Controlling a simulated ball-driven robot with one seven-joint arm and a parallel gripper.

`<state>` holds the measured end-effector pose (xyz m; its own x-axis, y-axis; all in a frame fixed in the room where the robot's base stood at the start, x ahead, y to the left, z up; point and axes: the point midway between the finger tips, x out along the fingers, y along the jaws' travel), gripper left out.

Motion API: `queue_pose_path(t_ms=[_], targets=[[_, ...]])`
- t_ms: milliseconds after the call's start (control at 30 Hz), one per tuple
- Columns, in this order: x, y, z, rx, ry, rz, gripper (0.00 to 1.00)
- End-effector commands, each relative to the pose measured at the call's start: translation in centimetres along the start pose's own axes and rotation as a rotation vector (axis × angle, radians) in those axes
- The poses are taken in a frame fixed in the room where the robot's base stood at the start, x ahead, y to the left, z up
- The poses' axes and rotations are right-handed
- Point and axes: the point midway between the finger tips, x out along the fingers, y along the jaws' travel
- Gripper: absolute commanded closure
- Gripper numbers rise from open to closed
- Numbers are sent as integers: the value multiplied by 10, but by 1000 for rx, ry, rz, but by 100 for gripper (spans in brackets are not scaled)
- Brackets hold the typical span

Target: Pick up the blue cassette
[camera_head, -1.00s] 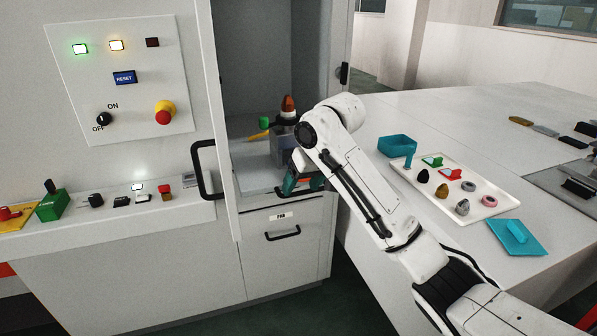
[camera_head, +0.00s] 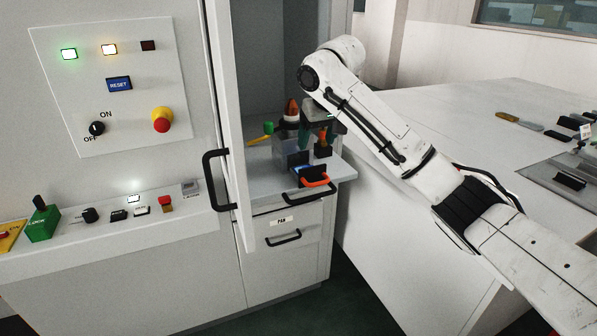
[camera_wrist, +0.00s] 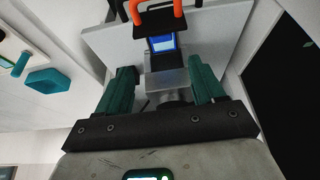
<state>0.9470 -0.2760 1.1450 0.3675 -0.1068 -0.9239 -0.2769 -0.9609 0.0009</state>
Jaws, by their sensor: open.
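The blue cassette (camera_head: 302,169) sits low at the front of the open cabinet compartment, with an orange handle (camera_head: 316,181) at its front. In the wrist view the blue face (camera_wrist: 163,43) shows beyond the fingertips, below a black plate and the orange handle. My gripper (camera_head: 318,140) is above and behind the cassette in the head view. In the wrist view its two dark green fingers (camera_wrist: 162,78) are apart, with a grey metal block (camera_wrist: 168,78) showing between them. I cannot tell whether the fingers touch the block. No finger is closed on the cassette.
The cabinet door (camera_head: 232,120) stands open at the left of the compartment, with a black handle. A red-brown cone (camera_head: 291,108) and a yellow-green tool (camera_head: 262,133) are inside. A drawer (camera_head: 284,238) is below. A white table (camera_head: 450,115) lies at right, behind my arm.

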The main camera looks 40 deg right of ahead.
Motion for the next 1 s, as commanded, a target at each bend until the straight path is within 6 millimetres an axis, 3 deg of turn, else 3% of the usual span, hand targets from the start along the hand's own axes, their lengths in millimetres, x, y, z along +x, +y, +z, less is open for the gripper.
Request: queue_pose_path(t_ms=[200,467,800,1000], targets=[[33,0,1,2,-4,1,32],[54,0,1,0,-2,1,32],[97,-4,3,0,-2,1,32],[103,-4,3,-1,1,0,32]])
